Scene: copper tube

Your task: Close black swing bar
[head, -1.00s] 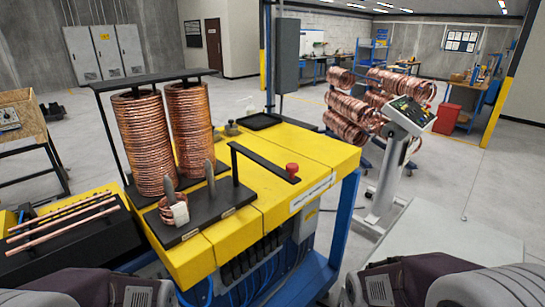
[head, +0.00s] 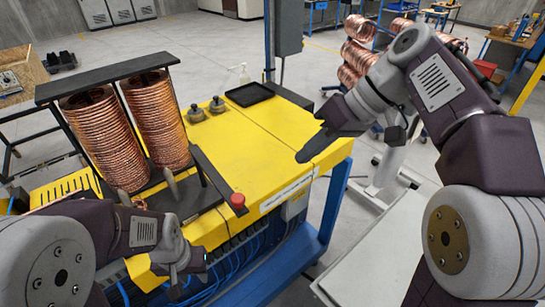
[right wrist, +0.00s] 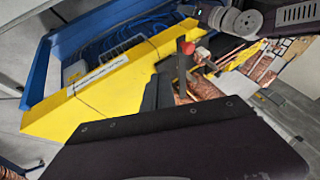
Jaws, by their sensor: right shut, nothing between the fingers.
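The black swing bar (head: 212,172) extends over the yellow machine (head: 270,120), running from beside the copper coils toward the front right. A red knob (head: 238,200) shows at its near end; I cannot tell whether it is attached. My right gripper (head: 303,158) is shut and empty, above the machine's right part, right of the bar and apart from it. In the right wrist view the gripper's dark fingers (right wrist: 157,92) show near the bar (right wrist: 181,72) and knob (right wrist: 187,47). My left gripper (head: 196,266) is low in front of the machine; its jaws are unclear.
Two tall copper coils (head: 110,135) stand under a black top bar (head: 105,77) at left. A black tray (head: 249,94) and small metal knobs lie at the machine's back. A blue frame (head: 338,200) edges its right side. A bench (head: 35,70) stands far left.

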